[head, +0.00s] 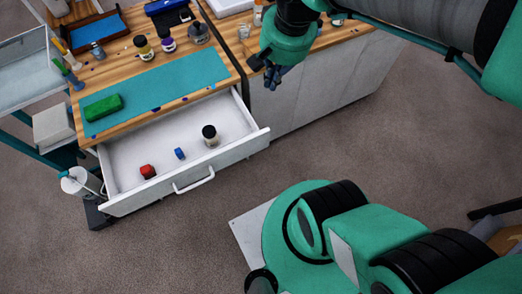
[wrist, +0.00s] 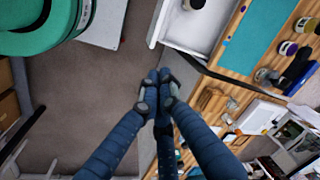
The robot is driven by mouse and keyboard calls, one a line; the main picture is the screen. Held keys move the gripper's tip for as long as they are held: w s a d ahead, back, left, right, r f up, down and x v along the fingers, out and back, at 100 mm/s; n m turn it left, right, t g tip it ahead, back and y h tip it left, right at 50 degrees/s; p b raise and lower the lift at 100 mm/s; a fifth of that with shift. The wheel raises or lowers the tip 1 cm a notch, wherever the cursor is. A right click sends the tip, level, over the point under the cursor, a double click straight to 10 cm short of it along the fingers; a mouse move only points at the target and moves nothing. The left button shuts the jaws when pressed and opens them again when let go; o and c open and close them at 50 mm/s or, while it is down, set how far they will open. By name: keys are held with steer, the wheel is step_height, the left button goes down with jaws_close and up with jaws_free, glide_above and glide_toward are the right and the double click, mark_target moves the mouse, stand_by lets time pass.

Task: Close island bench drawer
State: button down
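The island bench drawer (head: 240,133) stands pulled out from the wooden-topped bench in the head view. Its white front carries a bar handle (head: 194,179). Inside lie a red object (head: 147,171), a small blue object (head: 179,153) and a dark-lidded jar (head: 211,140). In the wrist view part of the drawer (wrist: 180,38) shows at the top, right of centre. My gripper (head: 272,76) is up and right of the drawer, apart from the handle. In the wrist view its blue fingers (wrist: 158,80) come together at the tips with nothing visible between them.
The bench top holds a teal mat (head: 190,76), a green block (head: 103,107) and several jars. A white bin (head: 75,181) stands left of the drawer. A second bench (head: 320,76) adjoins on the right. Carpet (head: 340,140) in front of the drawer is clear.

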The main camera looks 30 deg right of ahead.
steer(key=w+d+f+m+g+y+p, duration=0.1)
steer(key=d+f+m+g+y, duration=0.25)
steer(key=f+m, duration=0.6)
steer(key=w+d+f+m+g+y+p, duration=0.15)
steer(key=d+f+m+y, duration=0.45)
steer(key=f, duration=0.6)
steer(key=s+a+f+m+t+y+p, duration=0.1)
steer(key=s+f+m+t+y, duration=0.2)
steer(key=f+m, duration=0.6)
steer(key=s+a+f+m+t+y+p, duration=0.1)
steer(key=s+f+m+t+y, duration=0.3)
steer(key=f+m, duration=0.5)
steer(key=shift+s+a+p, duration=0.35)
steer(key=shift+s+p, duration=0.1)
steer(key=shift+s, duration=0.45)
steer(key=shift+a, duration=0.1)
steer(key=w+a+b, duration=0.2)
steer(key=w+a, duration=0.4)
steer(key=a, duration=0.3)
steer(key=shift+w+a+b, duration=0.2)
steer(key=shift+a+b, duration=0.05)
steer(key=shift+b, duration=0.1)
